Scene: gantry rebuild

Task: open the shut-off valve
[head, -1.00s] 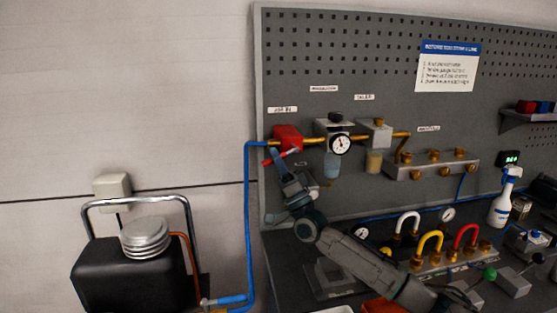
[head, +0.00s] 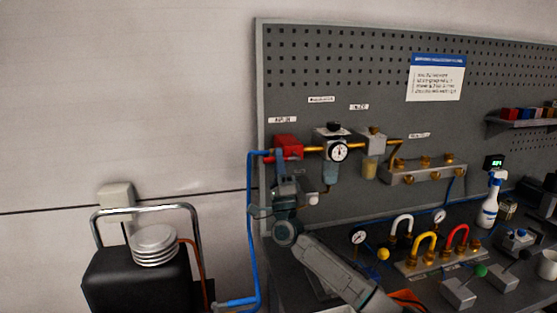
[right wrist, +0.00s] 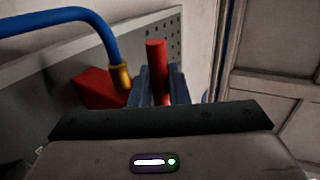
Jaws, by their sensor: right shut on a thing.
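The shut-off valve is a red block (head: 288,142) on the brass pipe at the upper left of the pegboard, where the blue hose joins. In the head view its red handle lies about level along the block's lower front, partly hidden by my right gripper (head: 280,157). In the right wrist view the red handle (right wrist: 157,70) stands between the two fingers of my right gripper (right wrist: 158,88), which is shut on it. The red valve body (right wrist: 98,89) is behind and left of the handle. My left gripper is not in view.
A dial gauge (head: 339,152) and filter bowl hang right of the valve. A blue hose (head: 252,220) runs down left of my arm, and also arcs close by in the right wrist view (right wrist: 70,18). A black tank (head: 140,280) stands lower left. Fittings crowd the bench at right.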

